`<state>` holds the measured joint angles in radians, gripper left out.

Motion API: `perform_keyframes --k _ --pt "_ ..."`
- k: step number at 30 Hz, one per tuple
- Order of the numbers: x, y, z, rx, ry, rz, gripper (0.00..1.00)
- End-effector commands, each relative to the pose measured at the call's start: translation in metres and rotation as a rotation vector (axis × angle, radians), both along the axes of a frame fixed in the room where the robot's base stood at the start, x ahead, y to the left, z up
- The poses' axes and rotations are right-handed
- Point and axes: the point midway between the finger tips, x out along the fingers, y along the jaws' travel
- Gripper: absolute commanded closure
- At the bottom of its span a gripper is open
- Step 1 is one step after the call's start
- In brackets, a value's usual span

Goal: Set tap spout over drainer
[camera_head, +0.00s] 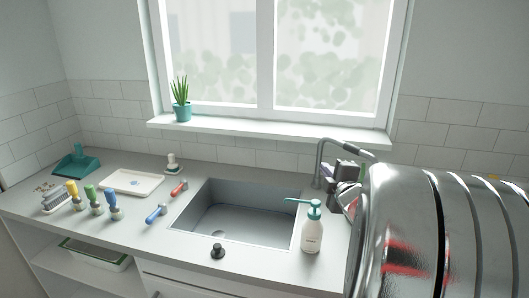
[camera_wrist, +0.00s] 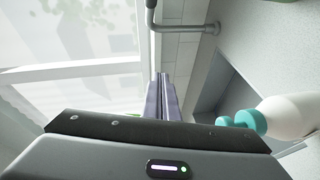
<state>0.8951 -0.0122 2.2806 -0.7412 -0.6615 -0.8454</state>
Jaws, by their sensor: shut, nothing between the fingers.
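The grey tap (camera_head: 319,160) stands behind the sink's right end, and its spout (camera_head: 345,146) reaches right, away from the basin. In the wrist view the tap (camera_wrist: 182,29) shows at the top, apart from my fingers. My gripper (camera_head: 340,172) is beside and below the spout in the head view; its purple-grey fingers (camera_wrist: 163,82) are shut and empty. I cannot tell from the head view whether they touch the tap. No drainer is plain to see; my arm hides the counter to the right of the tap.
The sink (camera_head: 245,212) is empty. A white bottle with a teal pump (camera_head: 312,235) stands at its right front, also close in the wrist view (camera_wrist: 290,115). A dark stopper (camera_head: 217,251) sits at the front edge. Brushes and a tray (camera_head: 133,183) are at left.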

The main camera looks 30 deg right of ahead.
Motion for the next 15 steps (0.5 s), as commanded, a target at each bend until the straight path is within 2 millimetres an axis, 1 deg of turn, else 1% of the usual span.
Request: perform_keyframes --k 1,6,9,12,15 --pt "-0.006 -0.015 -0.005 -0.040 -0.002 0.012 1.00" --pt "-0.026 -0.046 -0.014 -0.189 -0.025 0.083 1.00" --pt "-0.039 -0.058 -0.019 -0.259 -0.041 0.119 1.00" --pt "-0.048 -0.064 -0.021 -0.306 -0.056 0.144 1.00" --pt "-0.052 -0.066 -0.022 -0.328 -0.064 0.155 1.00"
